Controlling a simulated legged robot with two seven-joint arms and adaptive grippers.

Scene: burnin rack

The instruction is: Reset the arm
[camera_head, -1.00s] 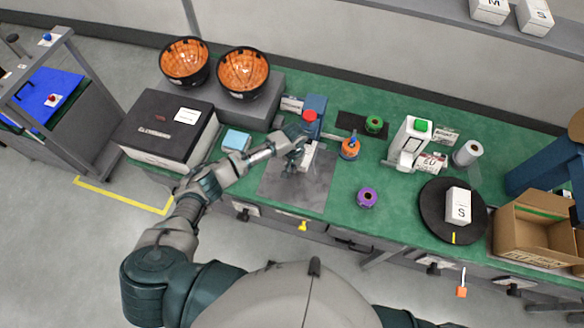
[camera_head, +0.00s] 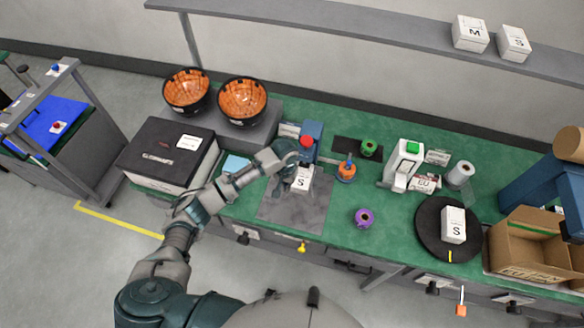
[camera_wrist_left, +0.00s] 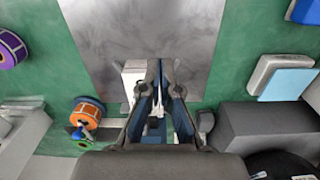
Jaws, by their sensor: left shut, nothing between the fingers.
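My left gripper (camera_head: 284,186) is over the grey mat (camera_head: 296,214) on the green bench, its arm reaching in from the left. It is shut with nothing held. A white box marked S (camera_head: 302,178) sits on the mat just right of the gripper in the head view. In the left wrist view the closed fingers (camera_wrist_left: 162,72) point toward the mat (camera_wrist_left: 150,40), and the white box (camera_wrist_left: 131,78) is partly hidden beside and behind them. I cannot tell whether fingers and box touch. My right gripper is not in view.
A blue device with a red top (camera_head: 309,140) stands behind the mat. Orange (camera_head: 347,170), purple (camera_head: 364,218) and green (camera_head: 369,148) spools lie to the right. A black turntable (camera_head: 432,236) bears another S box. A black box (camera_head: 160,155) and two orange-lined bowls (camera_head: 242,98) are left.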

